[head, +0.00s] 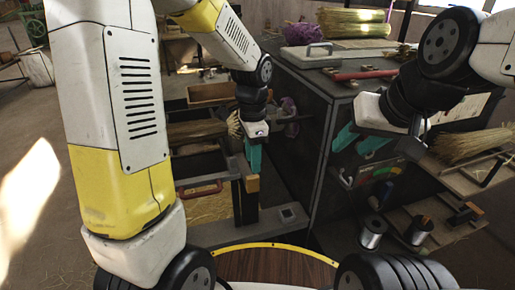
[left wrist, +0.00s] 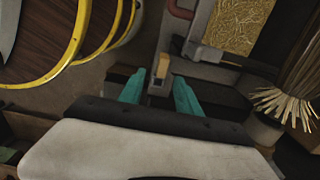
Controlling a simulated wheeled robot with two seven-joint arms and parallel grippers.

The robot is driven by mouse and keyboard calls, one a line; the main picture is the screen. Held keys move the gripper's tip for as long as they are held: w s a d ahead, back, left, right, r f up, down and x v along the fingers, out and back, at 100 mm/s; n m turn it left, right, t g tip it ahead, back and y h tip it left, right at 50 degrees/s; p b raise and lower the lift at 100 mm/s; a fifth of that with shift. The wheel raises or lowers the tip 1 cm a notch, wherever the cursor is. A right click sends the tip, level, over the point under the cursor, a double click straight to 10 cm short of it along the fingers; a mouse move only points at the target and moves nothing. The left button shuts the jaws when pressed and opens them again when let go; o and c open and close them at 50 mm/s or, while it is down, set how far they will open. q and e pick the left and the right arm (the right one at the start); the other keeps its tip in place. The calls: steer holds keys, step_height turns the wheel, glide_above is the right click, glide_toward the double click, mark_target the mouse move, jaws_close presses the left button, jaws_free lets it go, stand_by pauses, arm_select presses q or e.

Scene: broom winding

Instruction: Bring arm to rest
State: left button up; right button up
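My left gripper (head: 253,158) hangs pointing down near the middle of the head view, by the front of the work stand. In the left wrist view its two teal fingers (left wrist: 159,95) are apart with a gap between them. A small yellow-tan block (left wrist: 160,68) shows beyond the fingertips, in line with the gap; I cannot tell whether they touch it. It also shows just below the fingers in the head view (head: 252,184). My right gripper (head: 358,147) is at the right, its teal fingers apart and empty, in front of the dark cabinet's side.
A dark cabinet (head: 318,108) stands between my grippers, with a pale case (head: 306,56) and straw bundles (head: 345,22) on top. Straw bristles (left wrist: 285,105) lie right of the left gripper. A wire spool (head: 373,232) and another straw bundle (head: 470,143) sit on shelves at right.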

arm_select(q)
steer(key=s+a+r+n+t+h, duration=0.1)
steer(key=s+a+r+n+t, duration=0.2)
steer(key=s+r+n, duration=0.3)
steer(key=s+a+r+n+t+h, duration=0.1)
steer(key=s+a+r+n+t, duration=0.2)
steer(key=s+r+n, duration=0.3)
step_height(320, 180, up, 3)
steer(key=shift+s+a+f+n, duration=0.1)
steer(key=shift+s+a+n, duration=0.3)
steer(key=shift+s+a, duration=0.35)
stand_by(1.1)
